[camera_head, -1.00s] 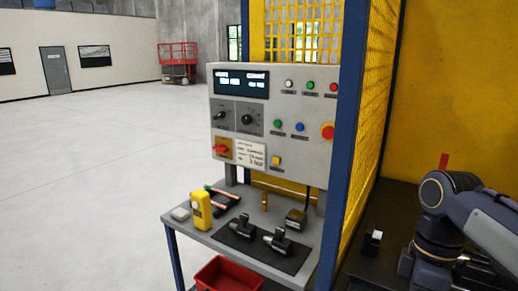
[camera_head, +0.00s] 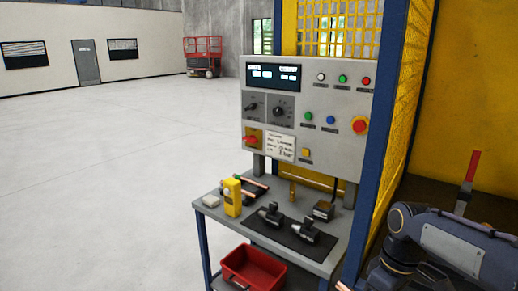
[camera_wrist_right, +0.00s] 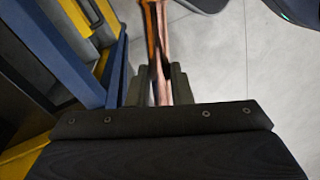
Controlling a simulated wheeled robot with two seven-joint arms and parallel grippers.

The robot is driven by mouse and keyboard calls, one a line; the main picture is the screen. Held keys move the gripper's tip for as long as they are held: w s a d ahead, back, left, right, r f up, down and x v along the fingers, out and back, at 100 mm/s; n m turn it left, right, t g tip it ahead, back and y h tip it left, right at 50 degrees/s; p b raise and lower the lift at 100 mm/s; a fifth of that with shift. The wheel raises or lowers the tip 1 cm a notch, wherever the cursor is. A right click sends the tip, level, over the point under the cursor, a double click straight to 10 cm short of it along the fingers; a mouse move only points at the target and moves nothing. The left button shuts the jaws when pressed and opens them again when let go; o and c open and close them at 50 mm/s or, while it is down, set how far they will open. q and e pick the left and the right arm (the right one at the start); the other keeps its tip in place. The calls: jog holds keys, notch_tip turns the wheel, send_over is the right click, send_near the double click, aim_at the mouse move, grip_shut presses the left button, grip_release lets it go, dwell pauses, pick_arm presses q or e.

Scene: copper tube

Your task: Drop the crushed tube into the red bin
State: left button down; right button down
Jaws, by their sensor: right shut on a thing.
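My right gripper (camera_wrist_right: 158,88) is shut on the copper tube (camera_wrist_right: 155,42) in the right wrist view. The tube looks flattened and extends away past the fingers; its far end leaves the frame. In the head view a small copper end (camera_head: 343,287) shows at the bottom edge, right of the bin and apart from it. The right gripper itself is out of that view. My left gripper is not in view.
A blue post (camera_head: 378,195) and yellow mesh stand between bench and my right arm. Open floor (camera_head: 110,190) lies left.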

jog(key=w+a+f+m, duration=0.3)
jog(key=f, duration=0.6)
jog(key=w+a+f+m+t, duration=0.1)
jog(key=w+a+f+m, duration=0.2)
jog(key=f, duration=0.7)
jog(key=shift+a+m+y, duration=0.25)
jog(key=shift+m+y, duration=0.05)
jog(key=shift+w+f, duration=0.1)
jog(key=shift+f, duration=0.05)
